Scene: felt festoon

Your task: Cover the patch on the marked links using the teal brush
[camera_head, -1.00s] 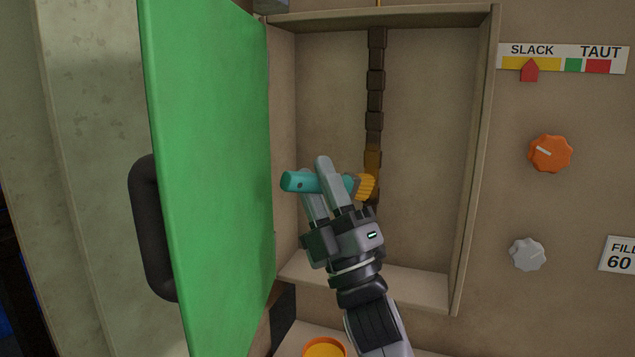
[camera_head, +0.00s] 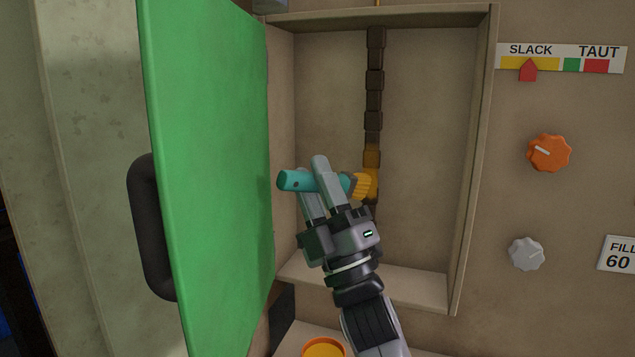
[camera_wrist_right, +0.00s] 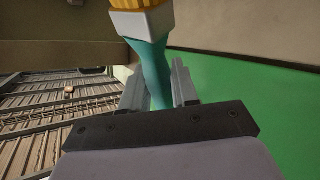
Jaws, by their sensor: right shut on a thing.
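The teal brush (camera_head: 297,181) has a teal handle and yellow bristles. My right gripper (camera_head: 322,180) is shut on its handle; the bristles point right, at the chain. The brush also shows in the right wrist view (camera_wrist_right: 152,60), with a pale collar below the yellow bristles. The dark chain of links (camera_head: 375,80) hangs down inside the open box. An amber-yellow patch of colour (camera_head: 372,157) shows on the links just above the bristles. The bristles overlap the chain in the picture, and I cannot tell whether they touch it. The links behind the brush are partly hidden. My left gripper is not in view.
The green door (camera_head: 210,170) with its black handle (camera_head: 150,225) stands open left of the box. The box's right wall (camera_head: 474,160) bounds the space. A slack/taut gauge (camera_head: 562,58), orange knob (camera_head: 549,153) and grey knob (camera_head: 527,254) sit right. An orange-rimmed pot (camera_head: 325,348) is below.

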